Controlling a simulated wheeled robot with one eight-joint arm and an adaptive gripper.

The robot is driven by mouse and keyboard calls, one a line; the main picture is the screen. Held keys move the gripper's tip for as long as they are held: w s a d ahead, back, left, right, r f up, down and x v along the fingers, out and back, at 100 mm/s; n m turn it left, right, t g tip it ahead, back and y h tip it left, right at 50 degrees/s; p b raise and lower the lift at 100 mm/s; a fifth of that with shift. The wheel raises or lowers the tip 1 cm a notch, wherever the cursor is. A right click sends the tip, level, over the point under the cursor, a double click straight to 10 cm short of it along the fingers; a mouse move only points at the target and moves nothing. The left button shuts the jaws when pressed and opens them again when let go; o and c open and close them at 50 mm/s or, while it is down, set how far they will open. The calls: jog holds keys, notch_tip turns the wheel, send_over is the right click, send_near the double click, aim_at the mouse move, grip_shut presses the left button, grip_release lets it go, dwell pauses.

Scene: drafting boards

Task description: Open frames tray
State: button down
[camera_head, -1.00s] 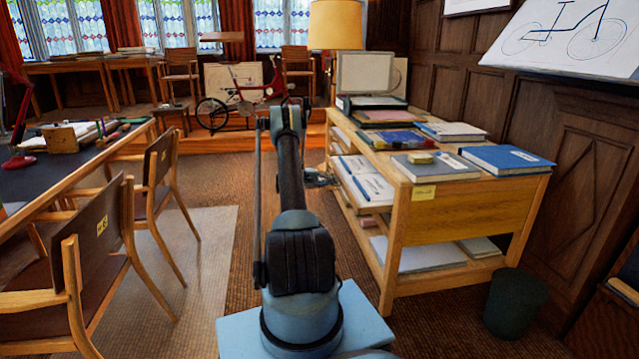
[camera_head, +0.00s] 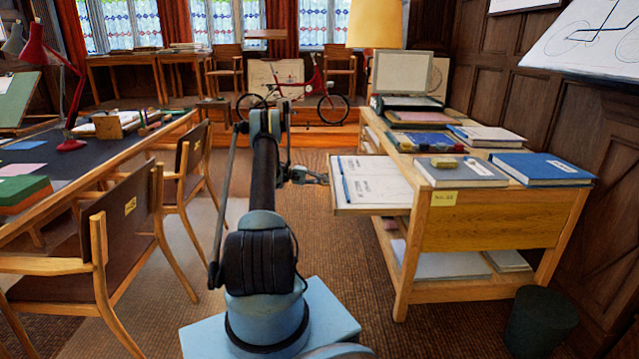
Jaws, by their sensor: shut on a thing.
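The frames tray (camera_head: 352,208) is a shallow wooden tray on the left side of the wooden cabinet (camera_head: 489,228). It is slid well out to the left, with white papers (camera_head: 376,181) lying in it. My arm reaches forward in the middle of the view. My gripper (camera_head: 324,178) is at the tray's left edge and shut on it. The fingertips are small, so their exact grip on the edge is hard to make out.
Books and folders (camera_head: 488,136) lie on the cabinet top. A dark bin (camera_head: 540,322) stands at the lower right. Wooden chairs (camera_head: 122,233) and a long dark table (camera_head: 60,160) are at the left.

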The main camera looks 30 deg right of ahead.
jog(key=shift+a+f, duration=0.1)
jog(key=shift+a, duration=0.1)
jog(key=c, duration=1.7)
grip_release()
jog(key=v, duration=1.2)
